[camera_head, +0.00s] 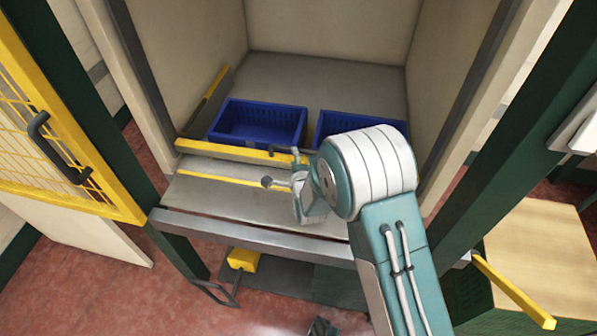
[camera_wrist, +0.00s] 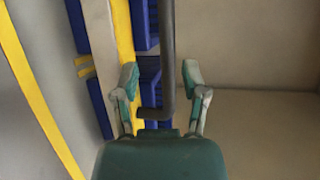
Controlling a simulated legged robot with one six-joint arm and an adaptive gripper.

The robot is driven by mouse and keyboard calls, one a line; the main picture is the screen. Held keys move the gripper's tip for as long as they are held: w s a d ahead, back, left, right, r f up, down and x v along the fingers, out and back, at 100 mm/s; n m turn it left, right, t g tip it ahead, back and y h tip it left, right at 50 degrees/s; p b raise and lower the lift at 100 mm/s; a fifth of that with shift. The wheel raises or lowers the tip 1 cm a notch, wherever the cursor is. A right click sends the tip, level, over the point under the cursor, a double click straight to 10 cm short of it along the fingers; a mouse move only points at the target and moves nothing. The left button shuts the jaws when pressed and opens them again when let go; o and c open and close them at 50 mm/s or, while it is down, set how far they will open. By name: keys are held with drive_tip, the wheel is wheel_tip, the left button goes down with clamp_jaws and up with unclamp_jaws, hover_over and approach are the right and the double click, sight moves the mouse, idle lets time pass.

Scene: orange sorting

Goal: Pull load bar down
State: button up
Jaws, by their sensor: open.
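The load bar (camera_head: 225,150) is a yellow bar across the front of the shelf, before the blue crates. In the wrist view it runs upright in the picture (camera_wrist: 124,40). A dark grey handle (camera_wrist: 167,60) stands out from it, bent at its lower end toward the bar. My gripper (camera_head: 290,180) is at the middle of the bar in the head view. In the wrist view my gripper (camera_wrist: 160,80) is open, with one finger on each side of the handle. I see a gap between the handle and the right finger. My arm hides the right part of the bar.
Two blue crates, left (camera_head: 255,122) and right (camera_head: 345,122), lie on the shelf behind the bar. A yellow mesh gate (camera_head: 45,150) with a dark handle stands open at left. Dark green posts flank the opening. A wooden-topped box (camera_head: 535,255) stands at right.

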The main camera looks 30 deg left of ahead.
drive_tip(key=v, duration=0.7)
drive_tip(key=shift+s+d, duration=0.25)
drive_tip(key=shift+s, duration=0.05)
